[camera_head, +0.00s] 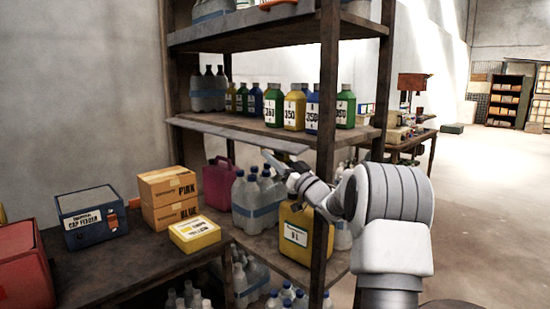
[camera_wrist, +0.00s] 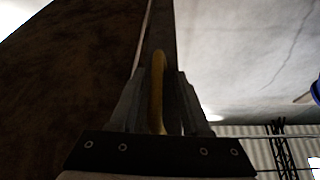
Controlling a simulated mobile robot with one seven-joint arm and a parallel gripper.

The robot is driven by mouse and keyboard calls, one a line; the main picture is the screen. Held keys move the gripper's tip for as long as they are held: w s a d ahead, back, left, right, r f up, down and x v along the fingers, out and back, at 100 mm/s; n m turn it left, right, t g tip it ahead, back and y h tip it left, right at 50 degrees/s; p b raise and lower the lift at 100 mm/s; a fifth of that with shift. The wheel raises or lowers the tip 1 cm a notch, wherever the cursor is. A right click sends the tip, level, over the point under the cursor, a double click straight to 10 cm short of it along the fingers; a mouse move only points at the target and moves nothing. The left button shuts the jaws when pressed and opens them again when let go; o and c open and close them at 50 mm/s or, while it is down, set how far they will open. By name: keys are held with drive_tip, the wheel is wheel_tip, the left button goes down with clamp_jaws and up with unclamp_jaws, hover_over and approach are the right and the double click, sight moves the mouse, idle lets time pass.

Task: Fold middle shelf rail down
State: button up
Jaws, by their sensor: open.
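The middle shelf rail (camera_head: 240,134) is a flat grey bar along the front edge of the middle shelf (camera_head: 225,122). It slants slightly outward below the bottles. My gripper (camera_head: 278,166) is just below the rail's right end, in front of the rack. In the wrist view my gripper (camera_wrist: 162,95) is open, with its two fingers on either side of a curved yellow piece (camera_wrist: 157,75). I cannot tell whether the fingers touch it or whether it belongs to the rail. A thin pale edge (camera_wrist: 146,35) runs upward beyond the fingertips.
Coloured bottles (camera_head: 294,108) stand on the middle shelf. A yellow jug (camera_head: 295,232) and a magenta jug (camera_head: 218,184) stand below. A rack post (camera_head: 327,100) is close to my gripper. A table (camera_head: 130,255) with boxes is at the left. Open floor (camera_head: 485,180) lies right.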

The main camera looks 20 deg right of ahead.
drive_tip(key=shift+s, duration=0.1)
drive_tip(key=p+v, duration=0.2)
drive_tip(key=v, duration=1.5)
